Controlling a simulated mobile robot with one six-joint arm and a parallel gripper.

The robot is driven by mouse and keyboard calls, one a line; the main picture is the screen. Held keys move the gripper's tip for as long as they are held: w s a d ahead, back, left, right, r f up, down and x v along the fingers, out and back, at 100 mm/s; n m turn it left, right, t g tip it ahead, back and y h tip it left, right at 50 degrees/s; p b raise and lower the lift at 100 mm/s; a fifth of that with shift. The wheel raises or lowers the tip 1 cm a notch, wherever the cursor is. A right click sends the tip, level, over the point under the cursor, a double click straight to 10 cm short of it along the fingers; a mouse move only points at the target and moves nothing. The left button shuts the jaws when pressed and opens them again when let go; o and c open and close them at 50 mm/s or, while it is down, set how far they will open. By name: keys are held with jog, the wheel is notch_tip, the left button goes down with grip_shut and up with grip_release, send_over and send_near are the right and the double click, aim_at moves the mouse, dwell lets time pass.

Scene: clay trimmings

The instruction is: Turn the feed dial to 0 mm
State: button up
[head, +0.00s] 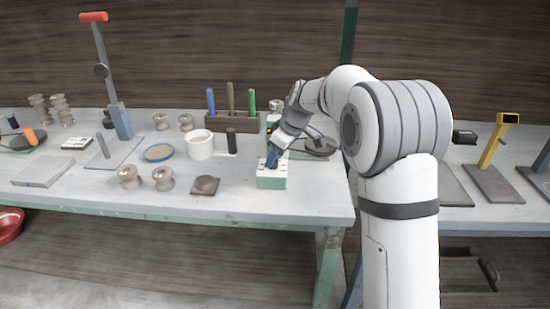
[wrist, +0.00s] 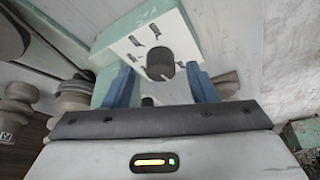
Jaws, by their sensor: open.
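A pale green box (head: 271,183) with a white top stands near the front right of the left bench. In the wrist view, its white face (wrist: 133,42) carries several small dark marks and a dark round dial knob (wrist: 160,66). I cannot read the marks or tell which one the dial points to. My gripper (head: 271,158) is at the box top, with its blue fingers pointing down. In the wrist view, the open fingers (wrist: 158,70) stand on either side of the dial, with gaps visible beside it. In the head view, the gripper hides the dial.
A dark square block (head: 205,185) lies left of the box, with a white cup (head: 200,145) behind it. A tool rack (head: 232,122) stands at the back. Small clay spools (head: 130,178) sit further left. The bench's front edge is close before the box.

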jog(key=v, duration=0.6)
jog(key=shift+d, duration=0.1)
